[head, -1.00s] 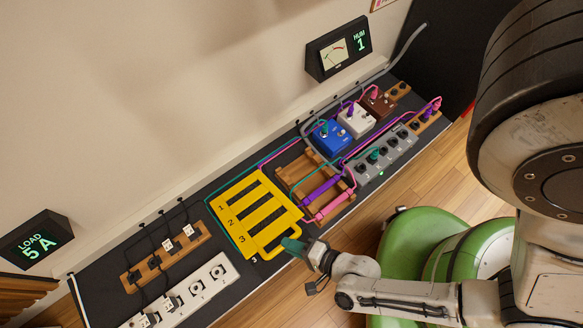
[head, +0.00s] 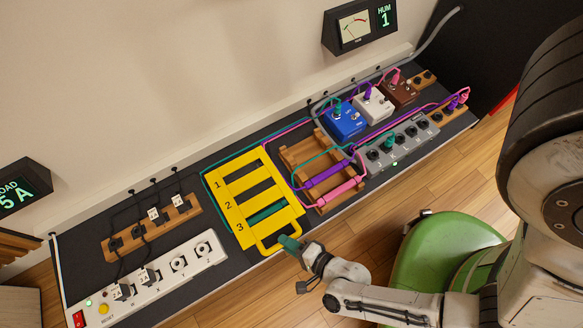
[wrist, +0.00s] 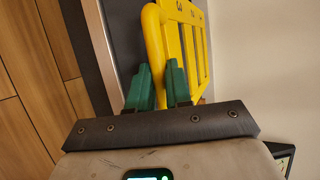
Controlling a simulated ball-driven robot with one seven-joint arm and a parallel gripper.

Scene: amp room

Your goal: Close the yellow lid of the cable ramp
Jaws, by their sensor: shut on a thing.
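The yellow lid (head: 213,184) is a slotted frame numbered 1, 2 and 3, over the cable ramp in the middle of the dark bench. Its looped handle (head: 265,252) is at the front edge. A teal cable shows through the slot by 3. My gripper (head: 290,243) has green fingers and is shut on the handle's right side. In the wrist view, the handle (wrist: 152,35) passes between my fingers (wrist: 157,72), with the lid (wrist: 185,35) behind. I cannot tell exactly how far the lid is tilted. The ramp's channels are mostly hidden under it.
A white power strip (head: 200,252) and a wooden plug rack (head: 188,213) are to the left. A wooden cable rack (head: 296,158) with purple and pink plugs is close to the right, with pedals (head: 345,122) beyond. Wood floor (head: 400,185) lies in front of the bench.

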